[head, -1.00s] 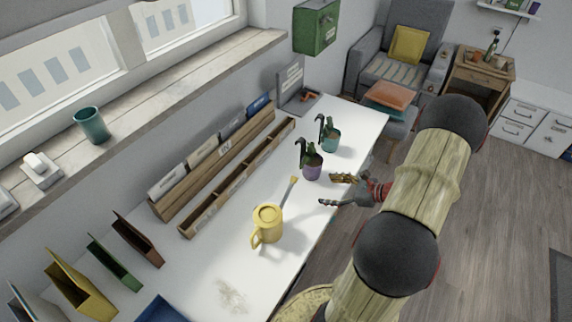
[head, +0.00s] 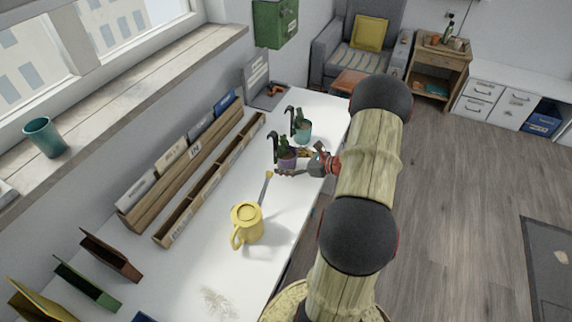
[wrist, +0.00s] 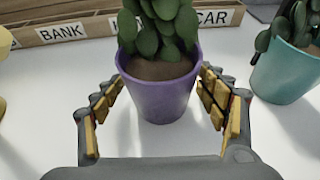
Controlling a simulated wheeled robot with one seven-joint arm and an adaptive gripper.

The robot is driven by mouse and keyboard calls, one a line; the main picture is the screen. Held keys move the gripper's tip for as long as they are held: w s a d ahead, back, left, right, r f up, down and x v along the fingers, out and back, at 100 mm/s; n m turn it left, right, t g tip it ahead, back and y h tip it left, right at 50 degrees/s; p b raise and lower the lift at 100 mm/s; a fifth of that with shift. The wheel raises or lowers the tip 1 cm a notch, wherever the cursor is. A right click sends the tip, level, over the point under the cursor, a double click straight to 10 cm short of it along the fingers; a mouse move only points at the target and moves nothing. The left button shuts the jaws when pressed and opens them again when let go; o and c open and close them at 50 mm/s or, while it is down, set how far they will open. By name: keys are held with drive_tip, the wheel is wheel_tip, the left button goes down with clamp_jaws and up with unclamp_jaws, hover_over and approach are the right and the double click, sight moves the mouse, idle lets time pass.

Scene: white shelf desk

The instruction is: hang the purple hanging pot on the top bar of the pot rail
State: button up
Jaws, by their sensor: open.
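The purple hanging pot (head: 287,160) stands upright on the white desk with a green plant and a dark hook above it. It also shows in the wrist view (wrist: 160,95), where its hook is out of frame. My gripper (head: 291,165) is open, with a yellow-padded finger on each side of the purple pot. In the wrist view my gripper (wrist: 160,100) shows a gap between each finger and the pot wall. A teal hanging pot (head: 303,133) stands just beyond and to the right; it also shows in the wrist view (wrist: 285,70). I cannot identify the pot rail in these views.
A wooden sorter (head: 212,178) with labels runs along the wall side. A green box (head: 275,22) hangs on the wall.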

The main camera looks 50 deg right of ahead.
drive_tip(key=shift+w+f, duration=0.1)
drive_tip(key=shift+w, duration=0.15)
drive_tip(key=shift+c, duration=1.2)
drive_tip(key=c, duration=1.5)
drive_tip(key=shift+o, duration=0.2)
